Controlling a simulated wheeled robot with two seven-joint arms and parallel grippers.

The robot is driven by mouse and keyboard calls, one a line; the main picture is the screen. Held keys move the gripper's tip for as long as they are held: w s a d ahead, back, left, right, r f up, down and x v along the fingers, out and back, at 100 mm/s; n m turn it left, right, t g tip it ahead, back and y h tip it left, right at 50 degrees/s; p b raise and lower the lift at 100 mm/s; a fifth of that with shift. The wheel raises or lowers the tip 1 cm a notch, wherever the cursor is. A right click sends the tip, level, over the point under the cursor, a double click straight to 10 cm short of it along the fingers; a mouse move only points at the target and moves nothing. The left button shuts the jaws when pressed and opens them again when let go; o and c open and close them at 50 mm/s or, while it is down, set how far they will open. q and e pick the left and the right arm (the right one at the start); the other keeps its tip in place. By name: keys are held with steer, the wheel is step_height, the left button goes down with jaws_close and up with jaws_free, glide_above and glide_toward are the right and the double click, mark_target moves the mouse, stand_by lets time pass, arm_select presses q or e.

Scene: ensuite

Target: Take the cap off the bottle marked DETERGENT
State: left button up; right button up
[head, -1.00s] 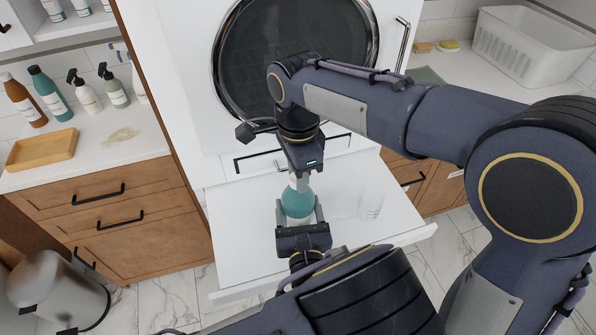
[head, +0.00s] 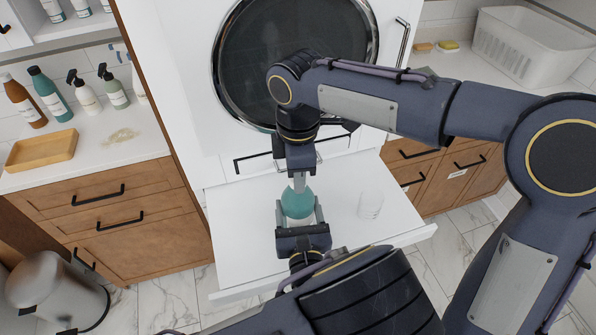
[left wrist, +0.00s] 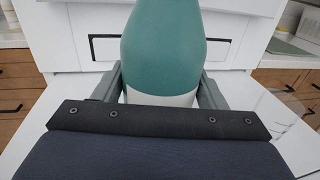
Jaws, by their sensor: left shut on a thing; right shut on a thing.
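A teal bottle with a pale lower band (head: 297,204) stands upright on the white pull-out shelf (head: 240,250) below the round-doored machine. It also fills the middle of the left wrist view (left wrist: 163,50). No marking is readable on it. My left gripper (head: 299,216) is shut around the bottle's lower body, one finger on each side. My right gripper (head: 299,184) points down from above and is shut at the bottle's top. Its fingers hide the cap, so I cannot tell whether the cap has come loose.
A clear tumbler (head: 370,205) stands on the shelf right of the bottle. Several bottles (head: 85,95) and a wooden tray (head: 41,150) are on the left counter. A white basket (head: 530,50) is on the right counter. A bin (head: 55,285) stands lower left.

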steer(key=n, duration=0.6)
steer(key=shift+n, duration=0.3)
steer(key=shift+r, duration=0.2)
steer(key=shift+r, duration=0.9)
steer(key=shift+r, duration=2.05)
arm_select(q)
steer(key=o, duration=2)
steer(key=shift+c, duration=0.2)
steer(key=shift+s, duration=0.1)
